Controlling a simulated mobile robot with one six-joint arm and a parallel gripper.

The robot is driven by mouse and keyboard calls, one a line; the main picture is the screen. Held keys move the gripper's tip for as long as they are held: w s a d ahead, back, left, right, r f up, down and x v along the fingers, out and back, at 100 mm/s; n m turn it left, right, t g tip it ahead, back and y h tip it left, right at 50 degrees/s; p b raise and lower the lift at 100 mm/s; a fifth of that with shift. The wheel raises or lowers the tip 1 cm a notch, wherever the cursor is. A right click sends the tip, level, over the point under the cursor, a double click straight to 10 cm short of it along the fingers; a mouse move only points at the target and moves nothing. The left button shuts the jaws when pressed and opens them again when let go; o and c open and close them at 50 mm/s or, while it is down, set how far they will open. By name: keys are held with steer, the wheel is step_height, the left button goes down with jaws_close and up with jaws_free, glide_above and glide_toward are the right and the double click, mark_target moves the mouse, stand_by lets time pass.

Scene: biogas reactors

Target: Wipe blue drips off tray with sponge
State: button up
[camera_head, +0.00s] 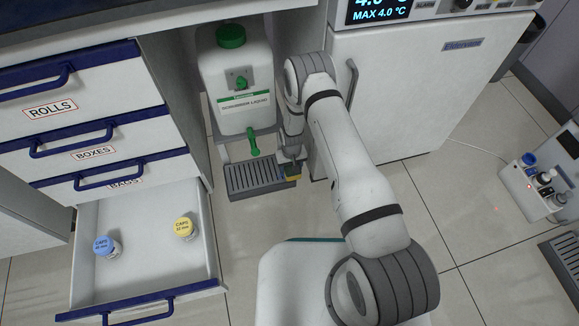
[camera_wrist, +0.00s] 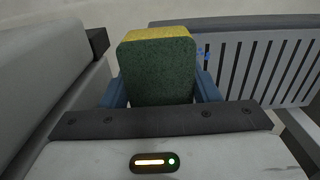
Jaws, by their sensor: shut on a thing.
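My gripper (camera_wrist: 160,88) is shut on a sponge (camera_wrist: 158,65), yellow on one side with a dark green scouring face. In the wrist view the tray (camera_wrist: 262,62) lies to the right of the sponge. Blue drips (camera_wrist: 204,53) show on the tray beside the sponge's right edge. I cannot tell whether the sponge touches the tray. My arm and gripper hide part of the tray's right end in the head view.
A white container labelled "scrubber liquid" (camera_head: 236,85) with a green tap (camera_head: 253,143) stands above the tray. A white fridge (camera_head: 425,95) stands close on the right.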

mark_target(274, 177)
steer(key=shift+f+b, duration=0.9)
steer(key=shift+f, duration=0.15)
stand_by(0.4)
steer(key=shift+s+a+r+b, duration=0.15)
steer(key=shift+s+a, duration=0.1)
steer(key=shift+a, duration=0.6)
steer(key=shift+s+a+f+b, duration=0.15)
steer(key=shift+s+a, duration=0.1)
steer(key=shift+a, duration=0.6)
steer(key=shift+s+a+b, duration=0.25)
steer(key=shift+a+b, duration=0.05)
steer(key=shift+a, duration=0.55)
steer(key=shift+s+a+b, duration=0.25)
steer(key=shift+a, duration=0.6)
steer(key=shift+w+d+b, duration=0.1)
steer(key=shift+w+d, duration=0.2)
steer(key=shift+d, duration=0.85)
steer(key=shift+w+d+b, duration=0.1)
steer(key=shift+w+d, duration=0.25)
steer(key=shift+d, duration=0.85)
steer(key=shift+w+d+b, duration=0.1)
steer(key=shift+w+d, duration=0.2)
steer(key=shift+d, duration=0.85)
steer(key=shift+a+r+p, duration=0.1)
steer(key=shift+r+p, duration=1.8)
steer(key=shift+r, duration=1.15)
